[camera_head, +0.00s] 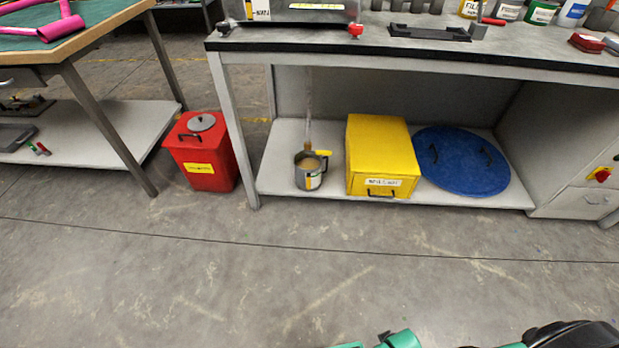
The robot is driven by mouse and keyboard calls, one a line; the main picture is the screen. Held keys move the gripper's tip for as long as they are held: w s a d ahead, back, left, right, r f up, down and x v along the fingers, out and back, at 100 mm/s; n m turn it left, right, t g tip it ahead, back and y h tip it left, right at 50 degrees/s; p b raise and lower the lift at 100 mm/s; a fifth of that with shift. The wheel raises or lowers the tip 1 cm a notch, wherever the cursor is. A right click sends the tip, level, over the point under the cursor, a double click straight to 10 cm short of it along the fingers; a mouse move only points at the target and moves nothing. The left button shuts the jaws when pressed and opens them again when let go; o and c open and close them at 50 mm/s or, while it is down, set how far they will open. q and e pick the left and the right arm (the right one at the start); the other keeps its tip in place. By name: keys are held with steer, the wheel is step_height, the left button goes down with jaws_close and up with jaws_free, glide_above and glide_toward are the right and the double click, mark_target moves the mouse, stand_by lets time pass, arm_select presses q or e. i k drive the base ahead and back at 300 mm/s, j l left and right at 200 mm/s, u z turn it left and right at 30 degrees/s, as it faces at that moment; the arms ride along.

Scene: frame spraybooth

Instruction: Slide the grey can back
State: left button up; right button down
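A grey can (307,178) with a tan filling and a dark handle stands upright on the bench's lower shelf (278,178), near its front edge and left end. It has a white, yellow and green label. A thin pale vertical streak above it ends in a tan piece at the can's back rim; I cannot tell what it is. A small yellow piece shows at the rim's right. Neither gripper is visible. Only green and black parts, likely mine, show at the bottom edge, well short of the can.
A yellow box (381,150) stands right of the can, with a narrow gap between. A blue round lid (462,161) lies farther right. A red bin (204,160) stands on the floor left of the bench leg (234,130). The floor (260,270) in front is clear.

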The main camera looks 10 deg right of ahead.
mark_target(308, 172)
steer(key=i+j, duration=0.15)
steer(key=i, duration=0.35)
steer(key=i+j, duration=0.2)
steer(key=i, duration=0.3)
steer(key=z, duration=1.7)
